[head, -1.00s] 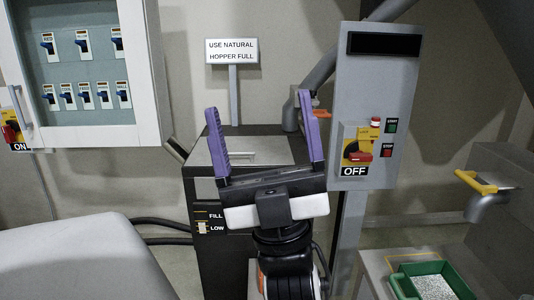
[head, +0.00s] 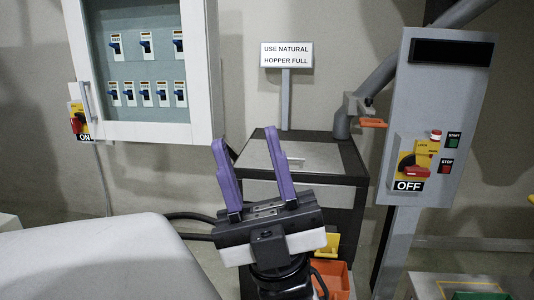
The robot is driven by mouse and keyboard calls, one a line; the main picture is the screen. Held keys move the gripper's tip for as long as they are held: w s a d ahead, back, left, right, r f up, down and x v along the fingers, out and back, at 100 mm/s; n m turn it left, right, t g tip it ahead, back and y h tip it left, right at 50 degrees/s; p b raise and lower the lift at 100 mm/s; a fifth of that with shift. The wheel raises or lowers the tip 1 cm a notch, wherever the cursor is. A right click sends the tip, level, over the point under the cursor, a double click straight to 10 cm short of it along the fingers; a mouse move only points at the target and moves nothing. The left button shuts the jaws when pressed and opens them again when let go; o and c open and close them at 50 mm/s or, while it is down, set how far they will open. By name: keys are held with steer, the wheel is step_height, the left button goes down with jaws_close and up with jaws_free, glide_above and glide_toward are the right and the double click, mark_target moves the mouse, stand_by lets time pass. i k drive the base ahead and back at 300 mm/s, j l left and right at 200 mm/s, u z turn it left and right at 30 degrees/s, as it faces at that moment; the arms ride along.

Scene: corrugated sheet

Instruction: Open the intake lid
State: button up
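The intake lid (head: 312,153) looks to be the flat grey panel on top of the black-framed hopper cabinet (head: 345,165). It lies flat and appears closed, with a pale bar handle (head: 304,163) on its front part. My gripper (head: 244,138) has two purple fingers spread wide apart with nothing between them. It points up and away in front of the cabinet, tilted a little left. The right finger overlaps the lid in the picture, just left of the handle. I see no contact. The gripper hides the cabinet's left front.
A sign (head: 287,54) stands behind the lid. A grey control post (head: 433,115) with a switch at OFF rises at right. An orange-handled pipe fitting (head: 372,123) is near the lid's back right. An orange bin (head: 331,279) sits below. A breaker cabinet (head: 140,75) hangs at left.

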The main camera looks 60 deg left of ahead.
mark_target(291, 150)
steer(key=u, duration=1.55)
steer(key=i+l, duration=0.15)
steer(key=i, duration=0.2)
steer(key=i+l, duration=0.15)
steer(key=i, duration=0.2)
